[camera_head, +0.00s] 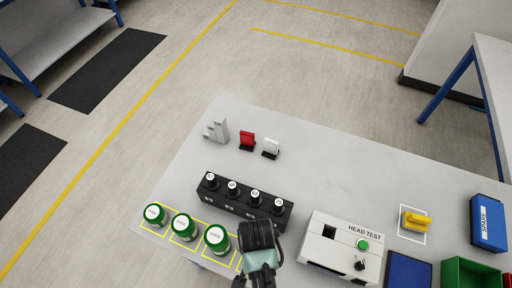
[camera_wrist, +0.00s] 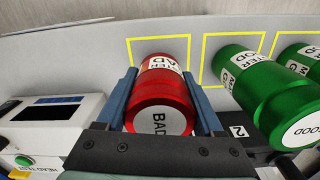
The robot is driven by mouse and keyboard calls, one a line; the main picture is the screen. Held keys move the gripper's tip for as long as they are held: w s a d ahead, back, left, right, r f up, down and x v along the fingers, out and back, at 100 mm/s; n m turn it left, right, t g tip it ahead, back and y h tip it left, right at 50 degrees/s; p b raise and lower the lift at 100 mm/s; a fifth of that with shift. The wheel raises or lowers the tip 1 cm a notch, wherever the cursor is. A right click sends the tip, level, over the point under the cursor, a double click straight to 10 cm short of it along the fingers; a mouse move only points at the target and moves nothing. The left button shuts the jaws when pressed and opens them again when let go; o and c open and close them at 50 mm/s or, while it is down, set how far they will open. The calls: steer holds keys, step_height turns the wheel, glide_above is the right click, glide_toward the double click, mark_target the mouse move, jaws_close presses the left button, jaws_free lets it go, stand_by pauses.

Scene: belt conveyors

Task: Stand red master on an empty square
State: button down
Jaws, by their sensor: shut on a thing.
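The red master (camera_wrist: 160,95) is a red can with a white lid label reading BAD. My gripper (camera_wrist: 160,80) is shut on it, one blue finger on each side. The can is upright, its lower end over a yellow-outlined square (camera_wrist: 130,45). I cannot tell whether it touches the table. In the head view my wrist hides the can and most of that square. Three green masters stand in a row of yellow squares to the left in the head view (camera_head: 185,227); the nearest is right of the red can in the wrist view (camera_wrist: 262,90).
A black block with several numbered knobs (camera_head: 243,198) stands just behind the green cans. The white head test box (camera_head: 341,247) is close on the right. A yellow part (camera_head: 414,221) sits in another square. Red (camera_head: 247,140) and white pieces stand farther back. The table middle is clear.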

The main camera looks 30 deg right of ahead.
steer(key=shift+f, duration=0.9)
steer(key=shift+f, duration=0.1)
jaws_free()
